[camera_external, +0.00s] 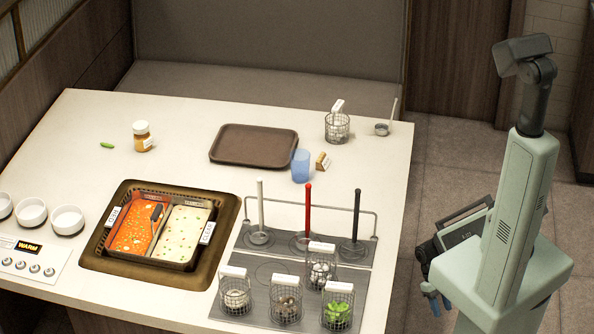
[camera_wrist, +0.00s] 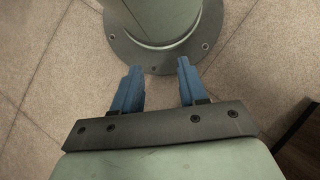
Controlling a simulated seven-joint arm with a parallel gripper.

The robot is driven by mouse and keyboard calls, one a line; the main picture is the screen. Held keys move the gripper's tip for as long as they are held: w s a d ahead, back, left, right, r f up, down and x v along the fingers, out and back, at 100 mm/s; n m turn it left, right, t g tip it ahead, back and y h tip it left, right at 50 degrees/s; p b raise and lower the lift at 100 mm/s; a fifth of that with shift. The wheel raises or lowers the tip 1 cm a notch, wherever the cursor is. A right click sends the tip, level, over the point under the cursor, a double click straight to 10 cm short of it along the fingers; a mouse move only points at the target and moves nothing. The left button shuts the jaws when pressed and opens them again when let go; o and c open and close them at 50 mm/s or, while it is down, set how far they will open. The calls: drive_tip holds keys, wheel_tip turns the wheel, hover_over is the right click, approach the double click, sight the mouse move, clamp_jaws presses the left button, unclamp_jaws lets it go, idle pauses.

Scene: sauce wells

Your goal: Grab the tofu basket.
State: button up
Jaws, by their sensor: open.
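Several wire baskets with white tags stand on the table. A basket with white pieces (camera_external: 235,301) is at the front left of the grey mat. Another with pale pieces (camera_external: 321,276) is farther back on the mat, and a third with pale contents (camera_external: 337,130) is at the table's far edge. I cannot tell from the tags which holds tofu. My gripper (camera_external: 436,302) hangs low off the table's right side, well apart from every basket. In the wrist view its blue fingers (camera_wrist: 159,70) are spread and empty over the floor.
A brown-content basket (camera_external: 286,311) and a green-content basket (camera_external: 337,316) stand on the mat's front. Behind them are upright white, red and black handles (camera_external: 308,208) and a wire rail. A two-part soup pot (camera_external: 92,262), brown tray (camera_external: 253,159) and blue cup (camera_external: 300,166) share the table.

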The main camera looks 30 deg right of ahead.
drive_tip(key=o, duration=1.1)
